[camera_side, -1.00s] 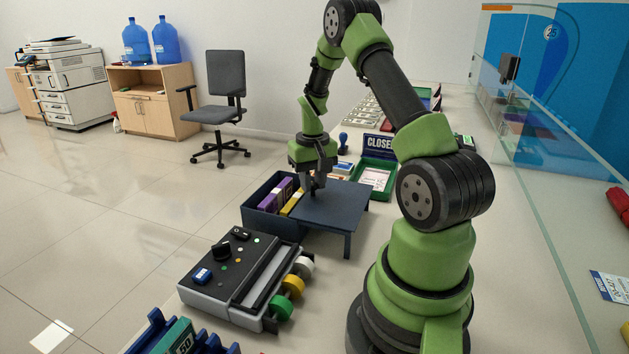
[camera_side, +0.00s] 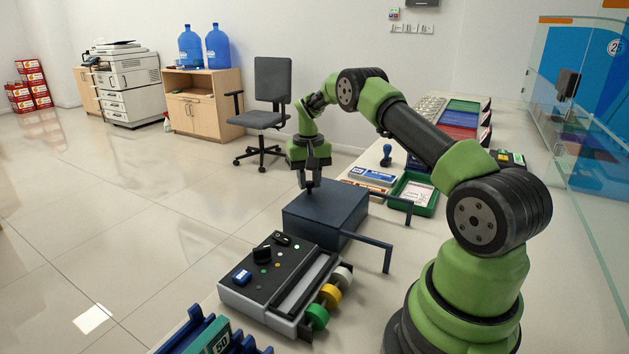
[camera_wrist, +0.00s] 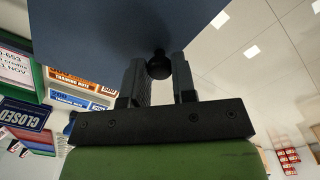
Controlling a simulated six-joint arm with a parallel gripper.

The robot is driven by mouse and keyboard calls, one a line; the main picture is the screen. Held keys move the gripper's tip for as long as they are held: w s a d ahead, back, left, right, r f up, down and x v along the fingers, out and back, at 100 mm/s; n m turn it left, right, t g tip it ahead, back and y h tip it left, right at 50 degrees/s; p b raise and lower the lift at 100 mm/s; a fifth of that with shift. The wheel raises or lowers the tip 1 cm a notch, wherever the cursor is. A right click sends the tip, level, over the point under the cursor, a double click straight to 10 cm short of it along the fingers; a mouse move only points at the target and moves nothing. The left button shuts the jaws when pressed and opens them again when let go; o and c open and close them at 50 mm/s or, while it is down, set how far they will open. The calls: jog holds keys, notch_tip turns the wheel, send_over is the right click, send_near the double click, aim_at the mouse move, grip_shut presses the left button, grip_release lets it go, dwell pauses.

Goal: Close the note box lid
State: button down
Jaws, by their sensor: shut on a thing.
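The dark blue note box (camera_side: 322,228) stands on the counter left of my arm's base. Its flat lid (camera_side: 335,197) lies over the top of the box, and no notes show inside. Two thin dark rails stick out to the right of the box, with nothing on them. My gripper (camera_side: 308,187) points down at the lid's left part. In the wrist view (camera_wrist: 158,82) its two fingers are shut on the lid's round dark knob (camera_wrist: 158,64), with the lid's dark surface (camera_wrist: 110,28) beyond it. I cannot tell whether the lid sits fully flush.
A grey machine with coloured rollers (camera_side: 280,280) stands just in front of the box. A green tray (camera_side: 415,194), a blue stamp (camera_side: 386,155) and bundles of notes (camera_side: 368,176) lie behind it. A glass screen stands at the right.

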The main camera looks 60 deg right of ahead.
jog(key=shift+w, duration=0.2)
jog(key=c, duration=0.9)
grip_release()
jog(key=shift+c, duration=0.2)
jog(key=shift+r, duration=0.15)
notch_tip(320, 180, up, 10)
jog(key=s+a+r+n+t, duration=0.1)
jog(key=s+a+r+t, duration=0.15)
jog(key=a+r, duration=0.5)
jog(key=s+a+r+n+t, duration=0.1)
jog(key=s+a+r+n, duration=0.15)
jog(key=a+r, duration=0.5)
jog(key=s+a+f+t+y, duration=0.1)
jog(key=s+a+t, duration=0.1)
jog(key=s+a, duration=0.4)
jog(key=s+a+f+n+t+y, duration=0.1)
jog(key=s+a+f+t, duration=0.1)
jog(key=s+a, duration=0.4)
jog(key=s, duration=0.5)
jog(key=shift+a, duration=0.15)
